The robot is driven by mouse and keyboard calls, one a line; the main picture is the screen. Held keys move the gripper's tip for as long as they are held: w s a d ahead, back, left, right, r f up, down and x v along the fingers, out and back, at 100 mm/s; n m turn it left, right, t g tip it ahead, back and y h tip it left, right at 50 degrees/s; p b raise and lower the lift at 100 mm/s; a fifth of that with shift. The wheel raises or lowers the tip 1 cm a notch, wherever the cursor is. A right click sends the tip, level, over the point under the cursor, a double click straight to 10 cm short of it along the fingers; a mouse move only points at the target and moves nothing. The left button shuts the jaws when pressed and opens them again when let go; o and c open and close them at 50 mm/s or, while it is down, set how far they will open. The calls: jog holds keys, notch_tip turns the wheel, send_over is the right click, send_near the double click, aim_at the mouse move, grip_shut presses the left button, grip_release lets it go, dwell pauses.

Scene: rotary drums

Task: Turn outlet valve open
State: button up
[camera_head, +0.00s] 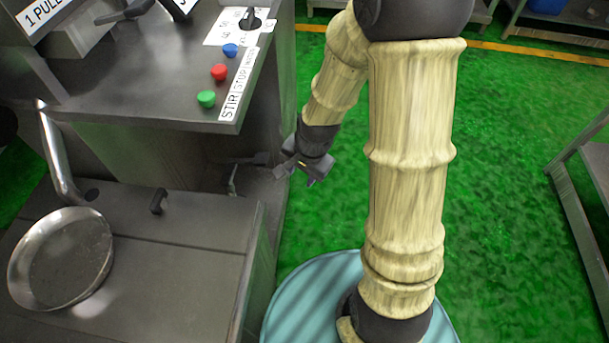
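My gripper (283,172) is small and dark at the end of my wood-patterned arm, just right of the grey machine's side. It is at about the height of the recess under the control panel. A small grey lever-like part (232,180) shows in that shadowed recess, left of my gripper; it may be the outlet valve, but its setting is unclear. A dark bar-like part (250,159) lies between the two, and I cannot tell what it belongs to. I see nothing clearly held. The finger gap and any contact are too small and dark to tell.
The control panel (150,95) overhangs with green (206,99), red (219,72) and blue (230,50) buttons and a black knob (250,20). Below are a grey lid with a black handle (158,201) and a round metal pan (62,258). Green floor (510,150) is open at right, beside a metal table (585,205).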

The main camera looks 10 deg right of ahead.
jog(key=shift+s+d+r+n, duration=0.2)
jog(key=shift+s+d+n, duration=0.1)
jog(key=shift+n, duration=0.1)
jog(key=shift+d+r, duration=0.1)
jog(key=shift+r, duration=0.1)
jog(key=c, duration=0.7)
jog(key=s+d+r+n, duration=0.1)
jog(key=s+r+n, duration=0.1)
jog(key=s+d+r+n+h, duration=0.1)
jog(key=s+d+r+n, duration=0.1)
jog(key=r+n, duration=0.1)
jog(key=s+d+r+n, duration=0.2)
jog(key=n, duration=0.1)
jog(key=shift+r+t, duration=0.25)
jog(key=shift+t, duration=0.05)
grip_shut()
